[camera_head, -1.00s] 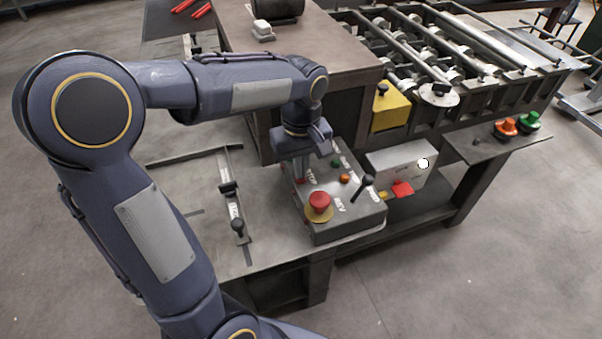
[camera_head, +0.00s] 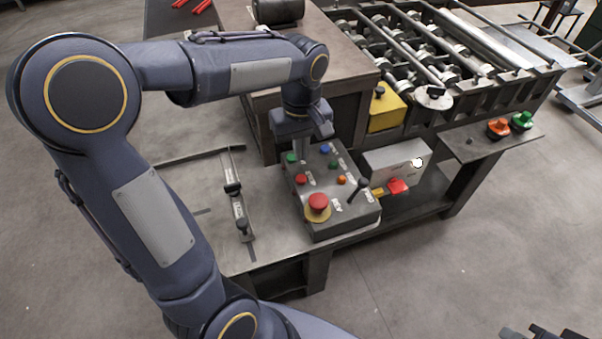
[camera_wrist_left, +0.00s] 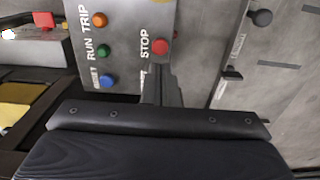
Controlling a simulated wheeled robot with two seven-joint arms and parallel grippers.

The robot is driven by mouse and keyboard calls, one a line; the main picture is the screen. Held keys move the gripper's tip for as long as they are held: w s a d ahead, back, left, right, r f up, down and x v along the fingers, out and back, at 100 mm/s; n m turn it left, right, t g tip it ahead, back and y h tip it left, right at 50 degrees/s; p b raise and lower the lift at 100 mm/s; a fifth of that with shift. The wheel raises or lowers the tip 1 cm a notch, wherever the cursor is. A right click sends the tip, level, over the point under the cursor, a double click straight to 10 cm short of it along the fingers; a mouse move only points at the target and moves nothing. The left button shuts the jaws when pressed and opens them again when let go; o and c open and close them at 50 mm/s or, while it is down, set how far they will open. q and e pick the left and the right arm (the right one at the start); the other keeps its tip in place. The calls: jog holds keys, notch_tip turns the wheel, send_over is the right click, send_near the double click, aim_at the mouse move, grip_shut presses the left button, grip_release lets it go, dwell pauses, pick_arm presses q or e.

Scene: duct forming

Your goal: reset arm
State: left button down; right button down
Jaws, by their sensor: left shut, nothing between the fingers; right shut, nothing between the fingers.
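My left gripper (camera_head: 301,150) is shut and empty, pointing down over the back of the grey control box (camera_head: 345,222). In the left wrist view its closed fingers (camera_wrist_left: 160,82) are close to the red STOP button (camera_wrist_left: 160,48); I cannot tell the exact gap. The box carries green, blue, orange and red buttons, a large red mushroom button (camera_head: 317,203) on a yellow base and a black lever (camera_head: 361,186). Only the dark tip of my right gripper (camera_head: 546,334) shows at the bottom right corner, with nothing seen in it.
The control box stands on a grey metal bench (camera_head: 240,262) with a slotted bar fixture (camera_head: 238,208) to its left. A white box (camera_head: 398,160) with a red part is to the right. A roller machine (camera_head: 440,60) and yellow block (camera_head: 387,112) stand behind. Floor at the right is open.

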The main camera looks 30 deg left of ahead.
pick_arm(q)
jog(key=shift+s, duration=0.1)
dwell(0.6)
jog(key=s+d+m+t+h, duration=0.2)
jog(key=s+m, duration=0.2)
jog(key=s, duration=0.4)
jog(key=s+d+m+t+h, duration=0.1)
jog(key=s+d+m+t, duration=0.1)
jog(key=s, duration=0.6)
jog(key=shift+s+m+t+h, duration=0.4)
jog(key=shift+m+t, duration=0.4)
jog(key=shift+m, duration=0.3)
